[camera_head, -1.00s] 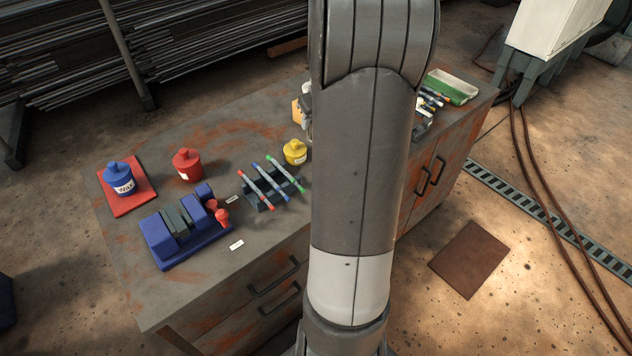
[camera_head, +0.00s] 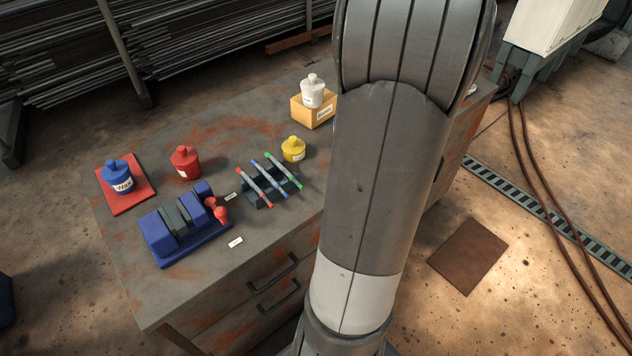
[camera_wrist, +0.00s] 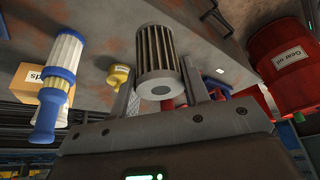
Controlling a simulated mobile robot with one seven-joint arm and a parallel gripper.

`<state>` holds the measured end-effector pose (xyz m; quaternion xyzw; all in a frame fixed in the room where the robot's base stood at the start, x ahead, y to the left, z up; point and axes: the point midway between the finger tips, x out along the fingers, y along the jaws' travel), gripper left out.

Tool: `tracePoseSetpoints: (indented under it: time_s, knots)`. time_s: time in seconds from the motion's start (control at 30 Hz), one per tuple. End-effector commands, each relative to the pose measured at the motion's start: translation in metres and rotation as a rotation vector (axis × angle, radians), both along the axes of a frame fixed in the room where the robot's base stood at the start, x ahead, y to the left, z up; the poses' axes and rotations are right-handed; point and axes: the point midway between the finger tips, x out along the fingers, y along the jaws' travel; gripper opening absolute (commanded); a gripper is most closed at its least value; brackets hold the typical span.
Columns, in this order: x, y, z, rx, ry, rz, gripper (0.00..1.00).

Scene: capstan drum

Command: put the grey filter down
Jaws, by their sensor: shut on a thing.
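The grey filter (camera_wrist: 155,52) is a pleated cylinder with a grey end cap that has a hole in it. In the wrist view it is between the fingers of my gripper (camera_wrist: 156,86), which is shut on it. The worktop (camera_wrist: 107,38) shows behind the filter; I cannot tell whether they touch. In the head view my arm hides the gripper and the filter.
The bench top (camera_head: 115,240) carries a blue pot (camera_head: 117,178) on a red mat, a red pot (camera_head: 186,163), a yellow pot (camera_head: 293,149), a white pot on an orange box (camera_head: 318,113), and a pen rack. A blue-and-white filter (camera_wrist: 60,75) and a red drum (camera_wrist: 286,65) flank my gripper.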

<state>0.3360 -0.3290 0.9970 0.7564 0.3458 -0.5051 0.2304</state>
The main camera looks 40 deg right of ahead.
Motion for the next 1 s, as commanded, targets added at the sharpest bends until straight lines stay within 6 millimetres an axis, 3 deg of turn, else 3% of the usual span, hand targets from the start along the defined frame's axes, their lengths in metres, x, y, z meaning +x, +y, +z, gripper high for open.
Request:
tracePoseSetpoints:
  time_s: [0.17,0.6,0.83,1.0]
  knots:
    - [0.007,0.008,-0.007,0.001,0.001,0.045,0.17]
    - [0.088,0.049,-0.061,0.001,0.001,0.044,0.17]
    - [0.1,0.055,-0.072,0.0,0.0,0.04,0.17]
    - [0.1,0.055,-0.095,0.002,0.002,0.039,0.17]
